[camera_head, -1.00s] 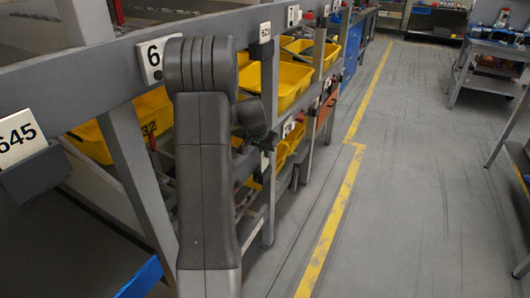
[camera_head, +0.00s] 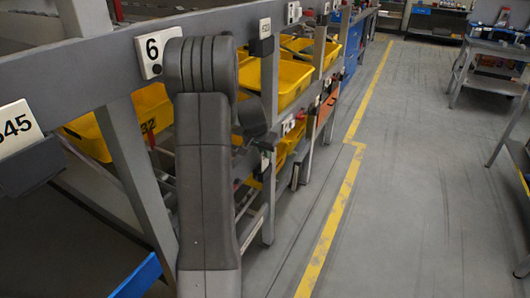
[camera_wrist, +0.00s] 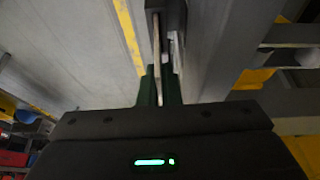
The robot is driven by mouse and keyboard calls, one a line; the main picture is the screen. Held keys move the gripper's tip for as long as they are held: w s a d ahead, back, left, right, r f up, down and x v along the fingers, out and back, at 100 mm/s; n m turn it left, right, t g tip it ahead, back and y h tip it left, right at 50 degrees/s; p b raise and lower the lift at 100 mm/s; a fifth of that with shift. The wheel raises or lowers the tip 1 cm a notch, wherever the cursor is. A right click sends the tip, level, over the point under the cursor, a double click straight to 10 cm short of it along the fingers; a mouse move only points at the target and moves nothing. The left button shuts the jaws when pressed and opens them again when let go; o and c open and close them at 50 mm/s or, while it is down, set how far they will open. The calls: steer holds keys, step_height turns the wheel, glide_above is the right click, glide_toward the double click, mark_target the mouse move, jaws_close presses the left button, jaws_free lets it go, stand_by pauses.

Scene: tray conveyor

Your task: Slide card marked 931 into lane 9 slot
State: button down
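In the wrist view my gripper (camera_wrist: 160,88) has two dark green fingers close together. A thin pale strip (camera_wrist: 157,48), which looks like a card seen edge-on, stands between them. Its marking is not readable, so I cannot tell whether it is 931. In the head view my arm hides most of the gripper. The lane sign 6 (camera_head: 152,48) is on the grey rail beside my arm. No lane 9 sign is readable. A card ending in 45 (camera_head: 14,128) sits in a dark holder (camera_head: 30,167) at the left edge.
Yellow bins (camera_head: 290,80) fill the rack behind my arm. A small, unreadable card (camera_head: 265,27) is further along the rail. A yellow floor line (camera_head: 335,215) runs beside the rack. The grey aisle floor (camera_head: 410,160) is clear. A workbench (camera_head: 495,55) stands at the right.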

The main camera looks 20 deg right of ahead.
mark_target(265, 159)
steer(key=shift+f+b, duration=1.15)
steer(key=shift+f, duration=0.25)
steer(key=c, duration=1.6)
jaws_free()
steer(key=shift+o, duration=0.2)
steer(key=p+v, duration=0.2)
steer(key=v, duration=1.2)
steer(key=shift+f, duration=0.2)
steer(key=b+x, duration=0.2)
steer(key=x, duration=1.1)
steer(key=shift+w+d+f, duration=0.1)
steer(key=shift+d+f, duration=0.05)
steer(key=shift+p, duration=0.3)
